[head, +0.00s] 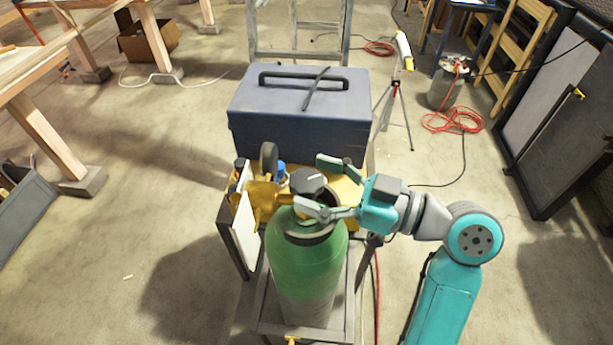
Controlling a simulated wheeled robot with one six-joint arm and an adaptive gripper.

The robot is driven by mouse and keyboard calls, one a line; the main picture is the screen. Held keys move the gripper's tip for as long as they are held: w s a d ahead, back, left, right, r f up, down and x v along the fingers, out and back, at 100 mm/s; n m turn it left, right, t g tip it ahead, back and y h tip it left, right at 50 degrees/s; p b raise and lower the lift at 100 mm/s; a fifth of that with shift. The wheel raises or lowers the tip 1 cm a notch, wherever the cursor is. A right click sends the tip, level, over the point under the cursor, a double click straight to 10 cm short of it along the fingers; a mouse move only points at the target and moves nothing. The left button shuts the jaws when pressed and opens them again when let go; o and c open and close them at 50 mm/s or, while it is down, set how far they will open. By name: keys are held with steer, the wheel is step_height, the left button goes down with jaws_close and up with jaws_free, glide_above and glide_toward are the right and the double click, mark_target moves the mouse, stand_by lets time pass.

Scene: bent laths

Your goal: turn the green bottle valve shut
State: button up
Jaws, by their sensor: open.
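The green bottle (308,268) stands upright on a metal cart or stand in the middle of the head view. On its top sits the valve with a dark round knob (309,181) bearing a light mark. A yellow fitting (262,193) shows to the left of the valve. My gripper (318,184) comes in from the right and is open. One teal finger lies beyond the knob and the other in front of it, so the knob is between or just at the fingertips. I cannot tell whether either finger touches it.
A blue toolbox (298,105) stands right behind the bottle. A white panel (245,225) is close on the bottle's left. A red hose (377,290) hangs at the cart's right. A tripod lamp (402,90) stands behind right. Open floor lies left and right.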

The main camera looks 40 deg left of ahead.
steer(key=shift+x, duration=0.95)
steer(key=c, duration=1.2)
steer(key=shift+m+t, duration=0.3)
steer(key=shift+t, duration=0.2)
steer(key=shift+s+m+t+y, duration=0.1)
steer(key=shift+m+t+y, duration=0.2)
steer(key=shift+m+t, duration=2.3)
steer(key=shift+t, duration=1.4)
